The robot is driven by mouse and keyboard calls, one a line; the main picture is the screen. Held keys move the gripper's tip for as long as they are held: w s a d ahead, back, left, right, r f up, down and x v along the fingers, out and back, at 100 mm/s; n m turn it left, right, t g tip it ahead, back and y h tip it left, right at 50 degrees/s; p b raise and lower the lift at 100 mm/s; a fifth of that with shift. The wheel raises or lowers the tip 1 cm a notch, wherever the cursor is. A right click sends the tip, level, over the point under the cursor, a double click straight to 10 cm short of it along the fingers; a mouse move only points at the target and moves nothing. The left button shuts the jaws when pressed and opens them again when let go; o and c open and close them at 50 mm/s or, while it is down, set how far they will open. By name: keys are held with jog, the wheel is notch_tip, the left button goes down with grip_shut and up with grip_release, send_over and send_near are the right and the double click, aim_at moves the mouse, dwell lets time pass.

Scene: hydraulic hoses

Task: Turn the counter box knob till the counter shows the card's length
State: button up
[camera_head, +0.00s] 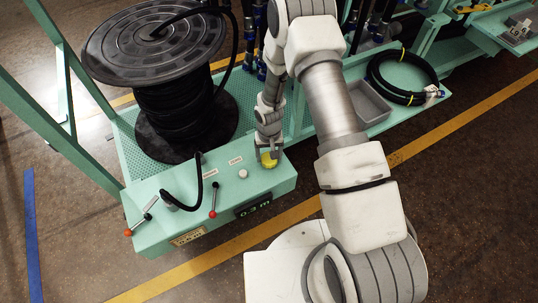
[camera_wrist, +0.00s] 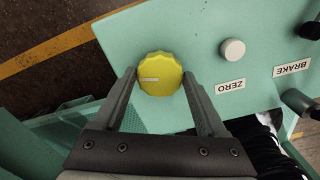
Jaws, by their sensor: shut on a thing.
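The yellow knob (camera_head: 269,160) stands on the top of the green counter box (camera_head: 150,197). In the wrist view the knob (camera_wrist: 160,68) has a scalloped edge and a pale mark pointing left. My gripper (camera_wrist: 159,78) has one finger on each side of it and is shut on it; in the head view my gripper (camera_head: 268,150) comes down on it from above. The counter display (camera_head: 253,207) on the box front reads 0.3 m. A tan card (camera_head: 188,236) sits on the front to its left; its writing is too small to read surely.
A white button (camera_wrist: 232,49) labelled ZERO is close to the knob, and a BRAKE label (camera_wrist: 292,67) lies beyond. Red-tipped levers (camera_head: 213,200) and a black hose end stand on the box. A large hose reel (camera_head: 155,45) is behind; a grey tray (camera_head: 368,103) and coiled hose (camera_head: 403,97) are at right.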

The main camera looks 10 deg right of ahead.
jog(key=shift+w+n, duration=0.1)
jog(key=shift+n, duration=1.7)
dwell(1.9)
jog(key=shift+n, duration=1.8)
dwell(2.4)
